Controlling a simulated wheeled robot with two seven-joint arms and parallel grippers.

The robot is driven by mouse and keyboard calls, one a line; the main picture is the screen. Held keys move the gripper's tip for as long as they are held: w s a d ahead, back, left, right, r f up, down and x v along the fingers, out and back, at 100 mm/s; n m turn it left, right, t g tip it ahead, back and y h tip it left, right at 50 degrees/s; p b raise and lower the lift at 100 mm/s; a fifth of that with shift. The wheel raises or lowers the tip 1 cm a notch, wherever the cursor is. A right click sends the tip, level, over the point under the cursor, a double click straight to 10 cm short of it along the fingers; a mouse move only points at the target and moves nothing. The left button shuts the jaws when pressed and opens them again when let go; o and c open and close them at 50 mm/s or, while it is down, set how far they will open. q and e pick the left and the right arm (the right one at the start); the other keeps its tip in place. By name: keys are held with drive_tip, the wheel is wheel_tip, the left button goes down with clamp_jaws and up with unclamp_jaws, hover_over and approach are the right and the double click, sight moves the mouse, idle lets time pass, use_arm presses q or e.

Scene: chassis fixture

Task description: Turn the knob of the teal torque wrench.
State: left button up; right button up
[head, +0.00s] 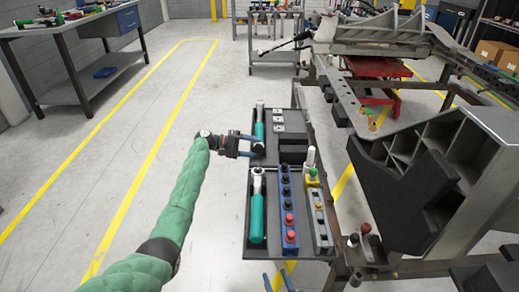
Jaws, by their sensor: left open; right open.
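Two teal-handled wrenches lie on the dark tray (246,240). The far teal torque wrench (259,129) points its silver end away from me, with its handle end beside my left gripper. The near teal wrench (257,222) has a silver ratchet head at its far end. My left gripper (259,145) is open, its fingers around or beside the handle end of the far wrench; I cannot tell whether they touch it. The knob is too small or hidden to make out. My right gripper (279,282) is open at the bottom edge, only its blue fingertips showing.
A blue rail (287,196) and a grey rail (320,222) with coloured knobs stand right of the near wrench. A black block (293,149) sits right of the far wrench. The large chassis fixture (400,190) fills the right. Open floor lies to the left.

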use_arm(q)
drive_tip(key=shift+d+f, duration=0.2)
drive_tip(key=shift+d, duration=1.15)
use_arm(e)
drive_tip(key=shift+r, duration=0.4)
use_arm(q)
drive_tip(key=shift+c, duration=0.2)
drive_tip(key=c, duration=0.9)
